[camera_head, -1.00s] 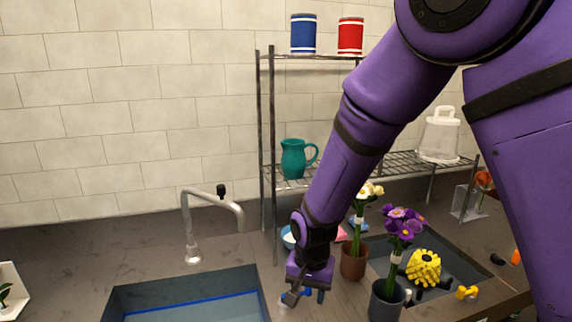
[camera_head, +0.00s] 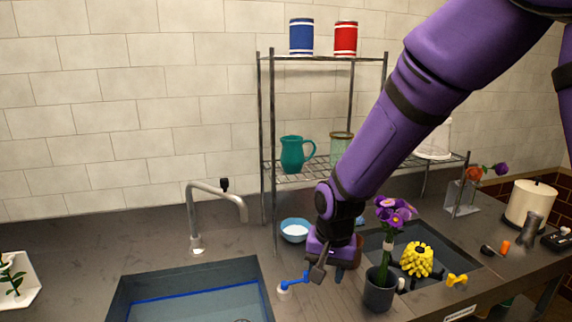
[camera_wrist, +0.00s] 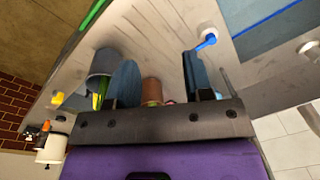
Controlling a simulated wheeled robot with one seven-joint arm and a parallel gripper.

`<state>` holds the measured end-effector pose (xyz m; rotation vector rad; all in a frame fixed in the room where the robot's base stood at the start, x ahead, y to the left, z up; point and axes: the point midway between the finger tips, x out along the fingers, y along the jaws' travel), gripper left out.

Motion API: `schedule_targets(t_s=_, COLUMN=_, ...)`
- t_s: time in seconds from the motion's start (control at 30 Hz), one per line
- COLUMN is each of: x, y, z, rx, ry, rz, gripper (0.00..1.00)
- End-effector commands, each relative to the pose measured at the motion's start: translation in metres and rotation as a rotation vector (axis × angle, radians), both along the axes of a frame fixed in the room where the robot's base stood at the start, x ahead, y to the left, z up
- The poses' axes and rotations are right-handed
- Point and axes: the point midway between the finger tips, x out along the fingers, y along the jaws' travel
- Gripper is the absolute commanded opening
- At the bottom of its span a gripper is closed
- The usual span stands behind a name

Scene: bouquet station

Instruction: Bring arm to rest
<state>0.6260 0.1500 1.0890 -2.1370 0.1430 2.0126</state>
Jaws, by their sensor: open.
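My gripper (camera_head: 318,274) hangs over the counter between the blue basin and the potted purple flowers. In the wrist view my gripper (camera_wrist: 160,78) shows two separated fingers with nothing held between them. My purple arm comes down from the upper right and hides part of the shelf and most of a brown pot. That brown pot (camera_wrist: 152,90) shows between the fingers in the wrist view.
A blue-handled tool (camera_head: 292,282) lies left of my gripper. Purple flowers (camera_head: 394,212) stand in a grey pot (camera_head: 379,292) to the right. A wire shelf (camera_head: 265,130) holds a teal jug (camera_head: 292,155). A faucet (camera_head: 215,190) stands behind the basin (camera_head: 120,296).

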Motion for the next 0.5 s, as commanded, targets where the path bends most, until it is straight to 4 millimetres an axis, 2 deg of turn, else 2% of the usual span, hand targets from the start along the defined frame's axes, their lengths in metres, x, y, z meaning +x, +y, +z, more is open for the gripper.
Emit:
schedule_targets(t_s=0.23, x=-0.008, y=-0.042, z=0.059, rx=0.035, ry=-0.057, rz=0.025, gripper=0.47)
schedule_targets(t_s=0.5, x=-0.039, y=-0.102, z=0.13, rx=0.05, ry=-0.148, rz=0.075, gripper=0.47)
